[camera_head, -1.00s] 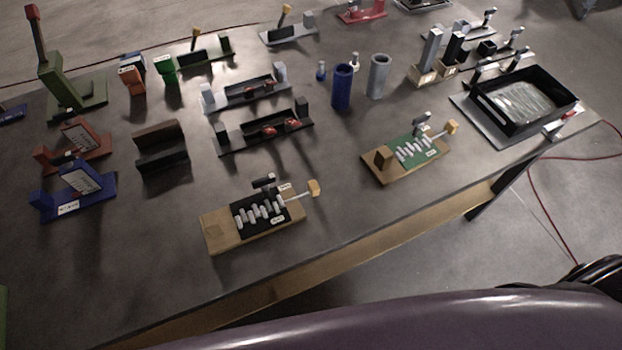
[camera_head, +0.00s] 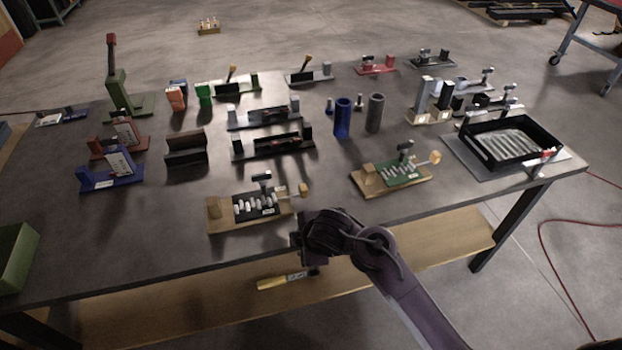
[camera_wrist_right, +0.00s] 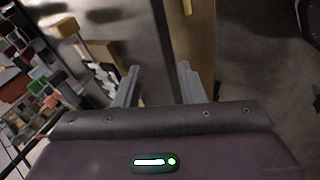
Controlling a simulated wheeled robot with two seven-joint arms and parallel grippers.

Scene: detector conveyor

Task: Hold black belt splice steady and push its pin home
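The black belt splice (camera_head: 252,206) lies on a wooden base (camera_head: 222,223) near the table's front edge. Several light rollers sit across its black plate, with a small dark clamp-like part behind them. Its pin, with a tan knob (camera_head: 303,189), sticks out at the right end. How deep the pin sits cannot be told. My right gripper (camera_head: 303,240) is at the front edge, just right of and in front of the splice, apart from it. In the right wrist view its two fingers (camera_wrist_right: 158,80) are spread with nothing between them. My left gripper is not in view.
A similar green splice (camera_head: 405,172) on wood stands to the right. A blue cylinder (camera_head: 342,118), a grey cylinder (camera_head: 375,112) and a black tray (camera_head: 470,145) stand farther back. A green bin (camera_head: 18,258) is at the left. Table left of the splice is clear.

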